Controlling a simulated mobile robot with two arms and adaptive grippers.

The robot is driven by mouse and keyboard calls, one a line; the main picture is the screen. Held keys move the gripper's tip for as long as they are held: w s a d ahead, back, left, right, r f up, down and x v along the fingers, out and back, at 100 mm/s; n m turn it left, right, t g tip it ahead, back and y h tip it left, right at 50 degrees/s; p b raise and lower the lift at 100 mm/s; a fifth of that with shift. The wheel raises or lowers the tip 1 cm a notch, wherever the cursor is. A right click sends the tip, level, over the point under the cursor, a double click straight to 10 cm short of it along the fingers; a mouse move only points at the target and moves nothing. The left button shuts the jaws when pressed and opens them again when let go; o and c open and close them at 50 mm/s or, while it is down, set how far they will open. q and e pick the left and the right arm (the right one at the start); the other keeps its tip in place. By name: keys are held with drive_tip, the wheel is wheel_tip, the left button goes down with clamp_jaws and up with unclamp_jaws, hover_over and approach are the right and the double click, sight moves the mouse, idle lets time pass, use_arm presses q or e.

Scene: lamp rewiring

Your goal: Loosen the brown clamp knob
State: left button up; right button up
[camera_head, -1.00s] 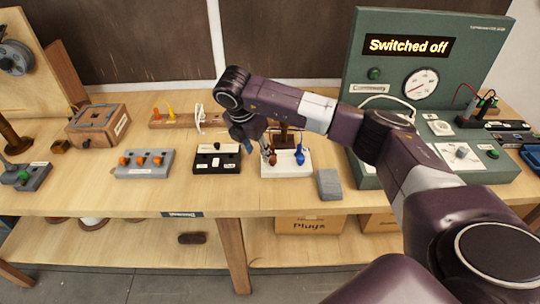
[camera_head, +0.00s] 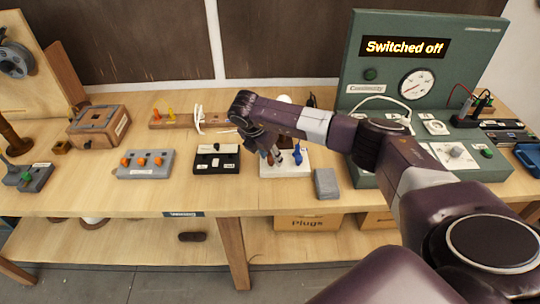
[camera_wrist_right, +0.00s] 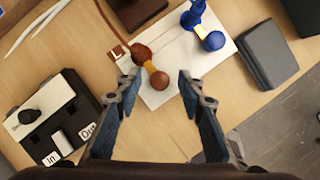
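The brown clamp knob (camera_wrist_right: 159,81) is on the white board (camera_wrist_right: 167,101), joined by a yellowish shank to a round brown part (camera_wrist_right: 141,54). In the right wrist view my right gripper (camera_wrist_right: 157,88) is open, with one blue-padded finger on each side of the knob and a clear gap to both. In the head view the right gripper (camera_head: 273,157) hangs over the left part of the white board (camera_head: 302,169) and partly hides the brown clamp. A blue clamp (camera_head: 298,155) stands to its right and also shows in the wrist view (camera_wrist_right: 212,41). My left gripper is out of view.
A black In/Out block (camera_head: 216,168) lies left of the board. A grey block (camera_head: 326,184) lies to its right. The green tester (camera_head: 420,90) reading "Switched off" stands at the back right. Bare bench (camera_head: 270,203) lies in front.

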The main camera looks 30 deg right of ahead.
clamp_jaws()
